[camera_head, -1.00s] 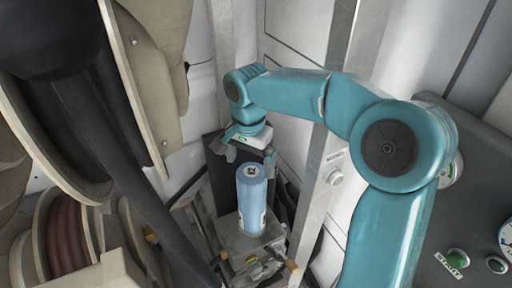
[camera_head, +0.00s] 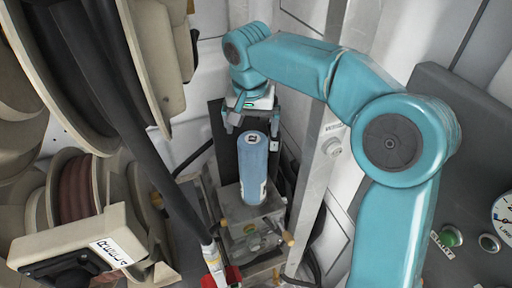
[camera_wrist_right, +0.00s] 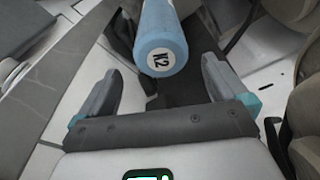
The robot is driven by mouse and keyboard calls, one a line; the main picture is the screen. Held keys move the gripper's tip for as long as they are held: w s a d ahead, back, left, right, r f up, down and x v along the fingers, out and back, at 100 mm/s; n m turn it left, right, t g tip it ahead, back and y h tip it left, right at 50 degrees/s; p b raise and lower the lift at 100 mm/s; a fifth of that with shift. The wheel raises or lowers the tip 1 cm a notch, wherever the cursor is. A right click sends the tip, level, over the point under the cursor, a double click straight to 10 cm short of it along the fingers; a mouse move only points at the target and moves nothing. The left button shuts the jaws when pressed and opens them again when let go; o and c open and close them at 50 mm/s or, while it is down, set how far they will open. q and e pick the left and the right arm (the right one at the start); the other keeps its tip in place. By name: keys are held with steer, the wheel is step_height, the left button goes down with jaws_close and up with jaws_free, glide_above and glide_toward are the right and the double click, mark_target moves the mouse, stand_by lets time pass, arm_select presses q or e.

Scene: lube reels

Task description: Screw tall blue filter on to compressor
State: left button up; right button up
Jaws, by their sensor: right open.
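The tall blue filter (camera_head: 252,172) stands upright on the grey metal top of the compressor (camera_head: 238,210). Its dark-marked end faces up, and its label is partly turned away. My right gripper (camera_head: 252,122) is open, close behind the filter's top in the head view. In the right wrist view, the open fingers of my right gripper (camera_wrist_right: 162,72) lie to either side of the filter's end, with gaps and no clear contact. My left gripper is not in view.
Hose reels (camera_head: 75,190) crowd the left side, with a dark hose (camera_head: 160,170) running down toward the compressor. A metal post (camera_head: 322,170) stands close on the right. A grey control panel (camera_head: 455,200) with a green button and gauge is at far right.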

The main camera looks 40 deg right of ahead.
mark_target(253, 150)
steer(key=f, duration=0.6)
steer(key=w+d+f, duration=0.1)
steer(key=f, duration=0.3)
steer(key=shift+f, duration=0.1)
steer(key=shift+w+d+f, duration=0.1)
steer(key=shift+w+f, duration=0.2)
steer(key=shift+f, duration=0.05)
steer(key=shift+s+r, duration=0.1)
steer(key=shift+s, duration=0.05)
steer(key=c, duration=1.1)
steer(key=shift+m+b, duration=0.55)
steer(key=shift+m, duration=0.55)
steer(key=shift+c, duration=0.2)
steer(key=shift+m, duration=0.7)
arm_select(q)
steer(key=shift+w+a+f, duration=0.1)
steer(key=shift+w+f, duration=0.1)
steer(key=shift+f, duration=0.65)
arm_select(e)
steer(key=shift+m+g, duration=0.3)
steer(key=shift+m, duration=0.6)
